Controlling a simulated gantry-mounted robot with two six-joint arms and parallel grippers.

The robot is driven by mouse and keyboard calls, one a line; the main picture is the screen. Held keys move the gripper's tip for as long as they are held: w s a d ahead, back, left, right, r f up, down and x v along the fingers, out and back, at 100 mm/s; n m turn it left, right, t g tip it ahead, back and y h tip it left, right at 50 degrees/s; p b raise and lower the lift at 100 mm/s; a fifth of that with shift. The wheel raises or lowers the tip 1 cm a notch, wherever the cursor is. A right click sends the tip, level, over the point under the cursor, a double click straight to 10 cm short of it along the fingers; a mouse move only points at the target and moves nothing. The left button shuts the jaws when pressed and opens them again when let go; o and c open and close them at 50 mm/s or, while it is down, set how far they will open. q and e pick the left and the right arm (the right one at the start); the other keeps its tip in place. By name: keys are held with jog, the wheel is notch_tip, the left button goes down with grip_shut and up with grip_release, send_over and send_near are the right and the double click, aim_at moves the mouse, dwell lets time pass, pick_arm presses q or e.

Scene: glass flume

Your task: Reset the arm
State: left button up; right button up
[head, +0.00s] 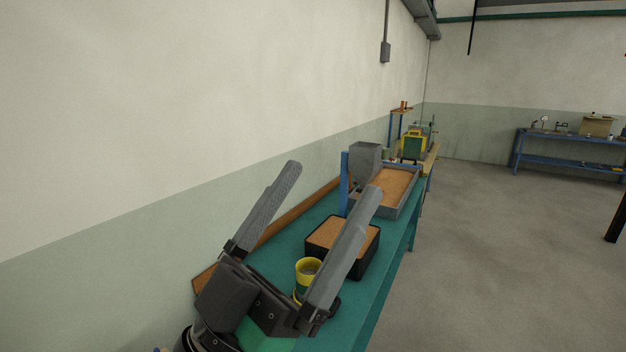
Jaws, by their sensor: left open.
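My left gripper (322,194) shows large in the lower middle of the head view. Its two long grey fingers are spread wide apart with nothing between them. It hangs over the near part of a teal-topped bench (291,252). A yellow and green cup (307,268) shows between the fingers in the picture, beyond the gripper's base; the right finger covers part of its side. I cannot tell the gap between gripper and cup. My right gripper is not in view.
A black box filled with brown material (325,235) stands on the bench behind the right finger. Beyond it are a grey tray (411,200) of brown material and a grey hopper (365,163). A wall runs along the left. Open floor (480,260) lies right; a blue bench (560,141) stands far off.

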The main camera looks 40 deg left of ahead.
pick_arm(q)
jog(key=shift+t+h, duration=0.4)
jog(key=shift+h, duration=0.1)
jog(key=r, duration=0.1)
jog(key=s+d+r, duration=0.1)
jog(key=r, duration=0.1)
jog(key=s+r, duration=0.1)
jog(key=shift+d+r, duration=0.15)
jog(key=shift+d, duration=0.05)
